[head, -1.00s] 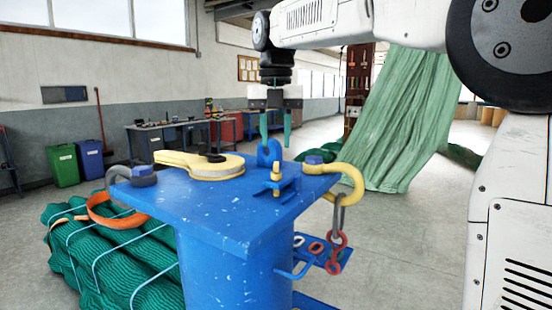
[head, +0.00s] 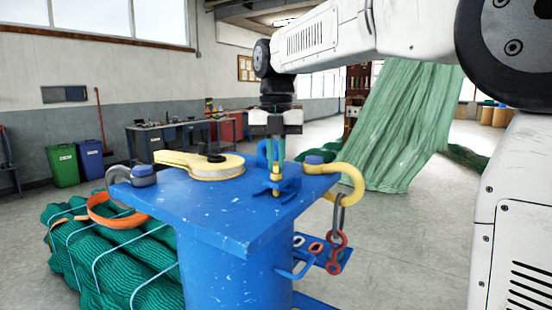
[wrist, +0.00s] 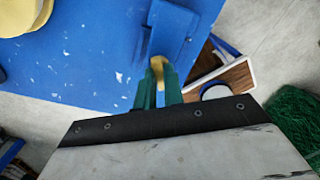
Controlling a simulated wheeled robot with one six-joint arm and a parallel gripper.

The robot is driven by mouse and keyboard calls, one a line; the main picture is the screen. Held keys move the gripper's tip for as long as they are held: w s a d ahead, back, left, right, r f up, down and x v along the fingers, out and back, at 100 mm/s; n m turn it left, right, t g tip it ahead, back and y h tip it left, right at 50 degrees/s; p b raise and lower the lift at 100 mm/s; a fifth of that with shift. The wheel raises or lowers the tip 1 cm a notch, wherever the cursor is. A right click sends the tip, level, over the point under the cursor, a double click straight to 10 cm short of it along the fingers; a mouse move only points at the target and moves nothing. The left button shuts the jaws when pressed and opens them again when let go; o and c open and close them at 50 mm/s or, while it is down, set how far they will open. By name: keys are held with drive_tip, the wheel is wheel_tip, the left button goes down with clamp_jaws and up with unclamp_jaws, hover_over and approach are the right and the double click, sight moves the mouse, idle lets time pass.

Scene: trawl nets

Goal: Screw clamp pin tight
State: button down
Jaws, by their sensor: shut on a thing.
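The clamp pin (head: 276,179) is a short yellow upright pin in the small blue clamp (head: 288,186) near the right edge of the blue table top (head: 215,205). In the wrist view my gripper (wrist: 158,78) is shut on the yellow clamp pin (wrist: 157,64), which shows between the fingertips. The blue clamp (wrist: 174,32) lies just beyond. The pin's thread is hidden.
The front of the table top is bare.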

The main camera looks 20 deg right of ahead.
drive_tip(key=shift+m, duration=0.3)
